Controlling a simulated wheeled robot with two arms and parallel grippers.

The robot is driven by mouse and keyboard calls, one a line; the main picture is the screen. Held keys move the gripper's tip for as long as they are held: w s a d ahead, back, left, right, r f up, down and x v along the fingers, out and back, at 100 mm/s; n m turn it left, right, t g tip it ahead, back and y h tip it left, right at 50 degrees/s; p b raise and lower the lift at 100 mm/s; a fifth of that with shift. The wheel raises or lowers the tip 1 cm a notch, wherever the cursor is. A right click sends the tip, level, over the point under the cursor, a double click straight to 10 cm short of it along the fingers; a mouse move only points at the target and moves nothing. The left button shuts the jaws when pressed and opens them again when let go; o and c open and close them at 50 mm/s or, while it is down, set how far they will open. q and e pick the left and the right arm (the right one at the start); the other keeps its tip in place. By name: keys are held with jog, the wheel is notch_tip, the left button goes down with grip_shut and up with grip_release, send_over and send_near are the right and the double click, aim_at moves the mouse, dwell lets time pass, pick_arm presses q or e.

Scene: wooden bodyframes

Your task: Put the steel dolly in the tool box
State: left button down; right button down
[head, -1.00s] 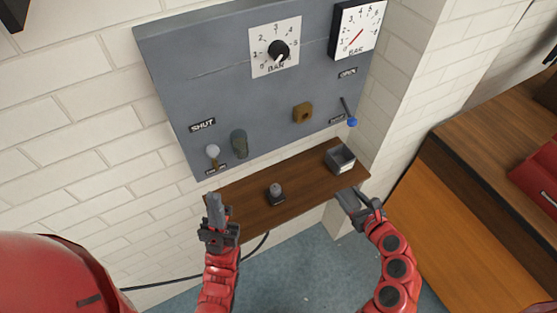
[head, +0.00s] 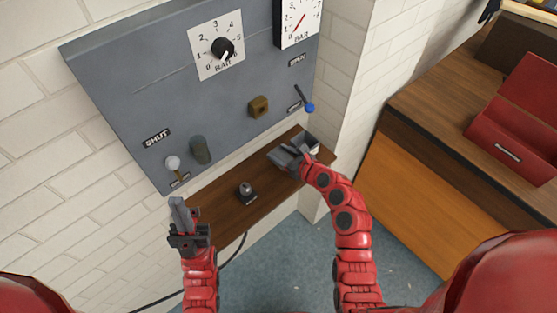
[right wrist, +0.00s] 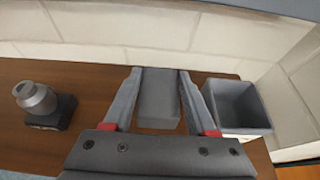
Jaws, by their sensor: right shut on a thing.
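The steel dolly (right wrist: 160,97) is a plain grey block between the fingers of my right gripper (right wrist: 158,78) in the right wrist view. In the head view my right gripper (head: 286,157) is over the right part of the wooden shelf and is shut on the dolly, which its fingers mostly hide. The red tool box (head: 518,148) stands on the wooden bench at the far right of the head view, well away from both grippers; its inside is not visible. My left gripper (head: 182,216) is in front of the shelf's left end, seen edge-on, with nothing visible in it.
A small grey open box (right wrist: 240,104) sits on the shelf (head: 225,207) close beside my right gripper. A round-topped metal piece on a dark base (head: 247,192) stands further left. A grey panel (head: 130,85) with dial and levers rises behind. The bench (head: 425,110) has clear top left of the tool box.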

aim_at(279, 157)
jog(key=shift+w+a+r, duration=0.1)
jog(key=shift+w+a, duration=0.1)
jog(key=shift+w, duration=0.2)
notch_tip(279, 157, down, 3)
jog(key=b, duration=0.4)
jog(key=shift+f+b, duration=0.35)
jog(key=shift+b, duration=0.15)
jog(key=shift+r, duration=0.15)
jog(key=shift+c, duration=1)
grip_release()
jog(key=shift+f, duration=0.25)
